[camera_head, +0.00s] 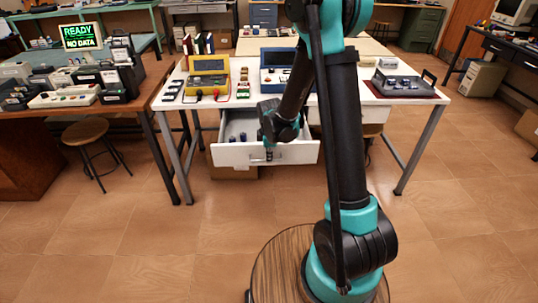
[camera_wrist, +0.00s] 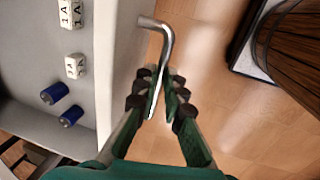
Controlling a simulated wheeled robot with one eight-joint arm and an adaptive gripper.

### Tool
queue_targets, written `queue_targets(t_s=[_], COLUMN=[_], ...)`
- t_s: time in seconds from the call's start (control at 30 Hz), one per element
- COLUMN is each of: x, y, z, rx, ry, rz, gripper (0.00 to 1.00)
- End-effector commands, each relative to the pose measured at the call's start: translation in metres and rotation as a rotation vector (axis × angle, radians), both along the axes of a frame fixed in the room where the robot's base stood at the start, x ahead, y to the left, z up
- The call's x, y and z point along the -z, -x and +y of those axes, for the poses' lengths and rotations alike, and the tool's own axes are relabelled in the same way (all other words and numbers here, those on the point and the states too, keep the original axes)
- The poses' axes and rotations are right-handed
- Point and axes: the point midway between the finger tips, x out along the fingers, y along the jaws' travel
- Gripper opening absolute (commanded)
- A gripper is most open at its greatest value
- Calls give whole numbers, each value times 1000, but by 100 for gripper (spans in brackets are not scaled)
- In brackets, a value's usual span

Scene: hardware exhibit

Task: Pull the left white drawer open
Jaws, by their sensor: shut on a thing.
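The left white drawer (camera_head: 235,155) sticks out well from under the white table, its inside open to view from above. In the wrist view the drawer's front panel (camera_wrist: 104,70) runs up the left of the picture. A bent metal handle (camera_wrist: 160,35) stands out from that panel. My gripper (camera_wrist: 164,92) is shut on the handle, with its fingers on both sides of the bar. In the head view my gripper (camera_head: 269,150) is at the middle of the drawer front. Part of the drawer's inside is hidden behind my arm.
Blue cylinders (camera_wrist: 62,106) and white lettered blocks (camera_wrist: 72,40) lie in the drawer. The white table (camera_head: 350,92) carries a yellow case (camera_head: 208,75), a blue case (camera_head: 277,78) and a grey device (camera_head: 404,85). A stool (camera_head: 86,132) stands at left. Floor before the drawer is clear.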

Motion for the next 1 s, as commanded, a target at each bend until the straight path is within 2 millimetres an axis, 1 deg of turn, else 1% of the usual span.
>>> queue_targets(t_s=[0.37, 0.4, 0.47, 0.8, 0.87, 1.0], x=[0, 0, 0, -2, -5, -20], y=[1, 1, 1, 1, 1, 5], z=[0, 0, 0, 0, 0, 0], rx=[0, 0, 0, 0, 0, 0], ry=[0, 0, 0, 0, 0, 0], rz=[-1, -1, -1, 0, 0, 0], gripper=[0, 13, 19, 19, 19, 19])
